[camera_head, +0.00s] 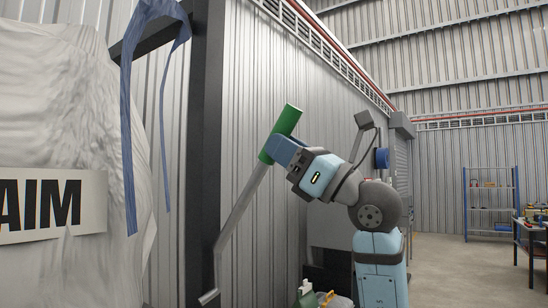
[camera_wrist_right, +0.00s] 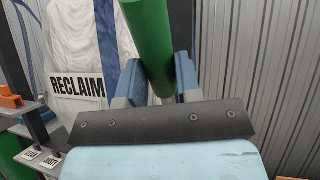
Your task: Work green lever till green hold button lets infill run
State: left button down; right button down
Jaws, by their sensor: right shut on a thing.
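The green lever shows in the head view as a thick green grip (camera_head: 287,121) on a long grey bar (camera_head: 240,215) that slants down to a dark post. My right gripper (camera_head: 277,147) is shut on the green grip, below its upper end. In the right wrist view the green grip (camera_wrist_right: 150,35) runs between the two blue fingers of my right gripper (camera_wrist_right: 158,75). I cannot make out a green hold button in either view. No running infill shows. My left gripper is not in view.
A white bulk bag (camera_head: 60,130) with a sign hangs at the left from a blue strap (camera_head: 127,120). A dark post (camera_head: 205,130) stands beside the lever. A blue shelf rack (camera_head: 490,200) stands far right, with open floor before it. Small labelled plates (camera_wrist_right: 40,158) show in the wrist view.

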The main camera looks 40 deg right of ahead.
jog(key=shift+s+a+f, duration=0.1)
jog(key=shift+f, duration=0.15)
jog(key=c, duration=1)
grip_release()
jog(key=shift+c, duration=0.2)
jog(key=shift+o, duration=1.2)
jog(key=shift+s, duration=0.15)
jog(key=b+v, duration=0.2)
jog(key=v, duration=1.2)
